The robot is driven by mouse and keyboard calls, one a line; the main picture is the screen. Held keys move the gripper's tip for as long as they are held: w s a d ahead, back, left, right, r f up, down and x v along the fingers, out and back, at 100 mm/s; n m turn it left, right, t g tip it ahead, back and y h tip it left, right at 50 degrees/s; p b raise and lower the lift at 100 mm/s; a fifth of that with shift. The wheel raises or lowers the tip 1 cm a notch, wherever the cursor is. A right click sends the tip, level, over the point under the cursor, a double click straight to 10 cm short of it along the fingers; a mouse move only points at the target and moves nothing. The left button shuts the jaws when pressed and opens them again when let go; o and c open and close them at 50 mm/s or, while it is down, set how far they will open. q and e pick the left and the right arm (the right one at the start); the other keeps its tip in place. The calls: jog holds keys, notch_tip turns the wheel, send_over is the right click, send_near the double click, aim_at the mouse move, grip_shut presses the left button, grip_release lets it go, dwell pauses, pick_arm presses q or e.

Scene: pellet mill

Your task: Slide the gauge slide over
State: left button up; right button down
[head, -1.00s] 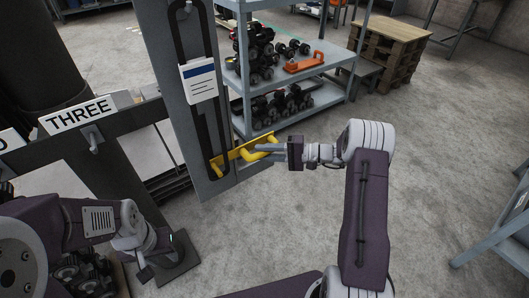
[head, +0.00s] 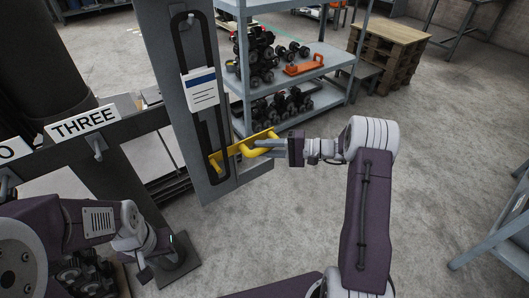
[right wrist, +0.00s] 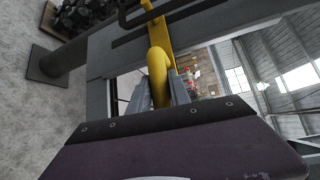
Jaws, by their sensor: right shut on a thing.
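The gauge slide is a yellow bar with a looped handle (head: 256,149), set across a dark slot (head: 184,60) in a tall grey panel. It sits in the lower part of the slot, a little above its bottom end. My right gripper (head: 264,147) is shut on the yellow handle. The handle (right wrist: 158,72) also shows between the fingers in the right wrist view. My left gripper (head: 146,268) hangs low at the left, away from the panel, and its fingers are too small to read.
A white card with a blue stripe (head: 201,90) hangs on the panel above the slide. A sign reading THREE (head: 82,123) stands on a dark rail at left. A grey shelf (head: 325,66) with dark parts stands behind the panel. Open floor (head: 430,150) lies right.

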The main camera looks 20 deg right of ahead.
notch_tip(320, 180, up, 10)
jog(key=p, duration=0.3)
jog(key=shift+r+p, duration=0.15)
jog(key=shift+p, duration=0.25)
jog(key=shift+r+p, duration=0.4)
jog(key=shift+r, duration=0.65)
jog(key=shift+w+r, duration=0.1)
jog(key=c, duration=1.5)
grip_release()
jog(key=o, duration=0.3)
